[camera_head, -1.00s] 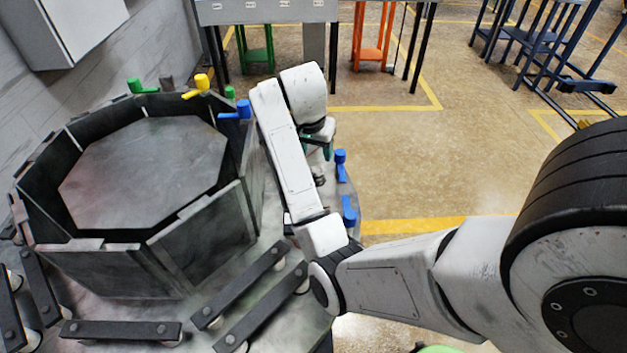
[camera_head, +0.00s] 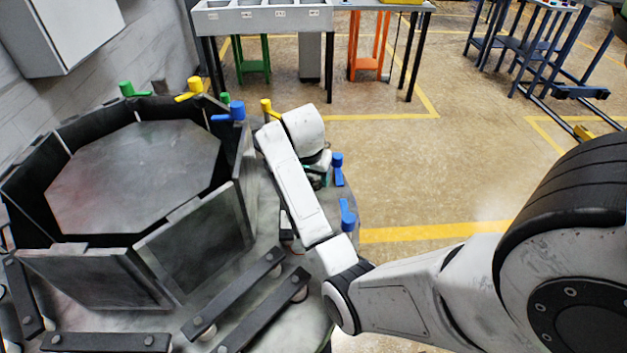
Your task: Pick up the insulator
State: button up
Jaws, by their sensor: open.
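I cannot tell which piece is the insulator. Small L-shaped coloured pieces stand around the octagonal furnace: blue ones (camera_head: 337,169) and (camera_head: 347,213) on the right of the round table, a blue one (camera_head: 229,114) and a yellow one (camera_head: 192,90) at the chamber rim, a yellow one (camera_head: 268,108) behind my arm, and green ones (camera_head: 131,89) at the back. Pale spools (camera_head: 201,328) sit under dark bars. My gripper (camera_head: 317,178) points down over the table's right side, left of the nearest blue pieces. It is open. My wrist hides most of it and whatever lies beneath.
Upright dark panels (camera_head: 196,237) ring the chamber plate (camera_head: 135,175). Dark bars (camera_head: 235,292) lie on the table in front. A grey bench (camera_head: 265,18) and a blue cart (camera_head: 530,50) stand behind.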

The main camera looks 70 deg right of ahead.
jog(key=shift+c, duration=0.5)
jog(key=c, duration=0.7)
jog(key=shift+c, duration=0.4)
jog(key=shift+r, duration=0.15)
